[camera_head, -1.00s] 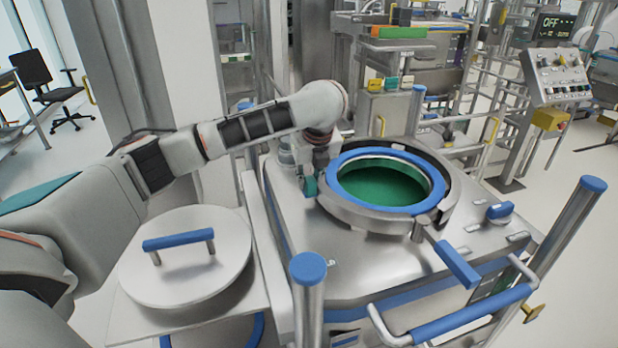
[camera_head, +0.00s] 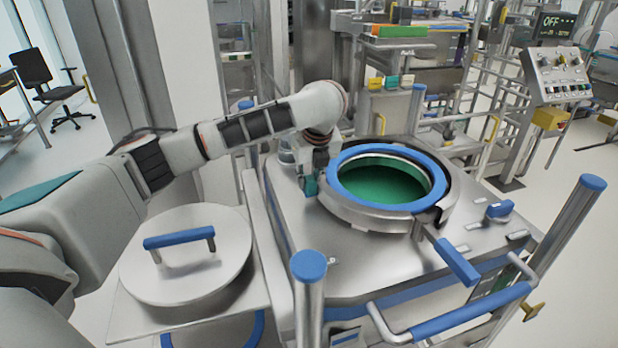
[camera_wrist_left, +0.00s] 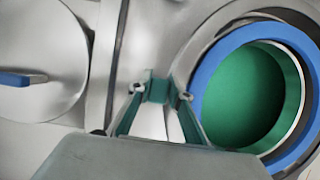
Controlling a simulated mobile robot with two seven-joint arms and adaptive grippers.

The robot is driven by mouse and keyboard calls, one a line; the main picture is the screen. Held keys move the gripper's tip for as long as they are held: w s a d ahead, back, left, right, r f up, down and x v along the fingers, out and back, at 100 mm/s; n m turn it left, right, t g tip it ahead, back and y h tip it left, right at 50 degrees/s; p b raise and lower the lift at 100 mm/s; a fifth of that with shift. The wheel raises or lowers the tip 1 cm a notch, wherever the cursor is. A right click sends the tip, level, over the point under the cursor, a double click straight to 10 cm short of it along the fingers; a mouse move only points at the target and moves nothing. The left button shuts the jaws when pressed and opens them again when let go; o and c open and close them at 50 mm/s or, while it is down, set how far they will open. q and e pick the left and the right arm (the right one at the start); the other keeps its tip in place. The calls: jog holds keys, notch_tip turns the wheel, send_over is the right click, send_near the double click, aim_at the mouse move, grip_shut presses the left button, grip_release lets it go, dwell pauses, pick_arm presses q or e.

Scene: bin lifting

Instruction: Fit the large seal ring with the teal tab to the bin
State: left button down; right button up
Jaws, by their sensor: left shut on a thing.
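The blue seal ring (camera_head: 352,191) lies roughly level at the round metal collar of the bin (camera_head: 352,215), around the green-lined opening. I cannot tell whether it touches its seat all round. My left gripper (camera_head: 312,183) is at the ring's left side, pointing down. In the left wrist view the gripper (camera_wrist_left: 158,108) is shut on the teal tab (camera_wrist_left: 158,88), left of the blue ring (camera_wrist_left: 207,78). The fingers hide part of the tab. My right gripper is not in view.
A round metal lid (camera_head: 185,268) with a blue handle (camera_head: 180,238) lies on a side shelf at left. A blue-handled lever (camera_head: 457,262) sticks out at the collar's front right. Blue-capped posts (camera_head: 308,268) and a blue-gripped rail (camera_head: 470,310) stand at the front.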

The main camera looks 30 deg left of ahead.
pick_arm(q)
jog(key=shift+s+f, duration=0.15)
jog(key=shift+f, duration=0.25)
jog(key=c, duration=1.9)
grip_release()
jog(key=shift+o, duration=0.7)
jog(key=shift+w, duration=0.2)
jog(key=v, duration=1.2)
jog(key=shift+r, duration=0.15)
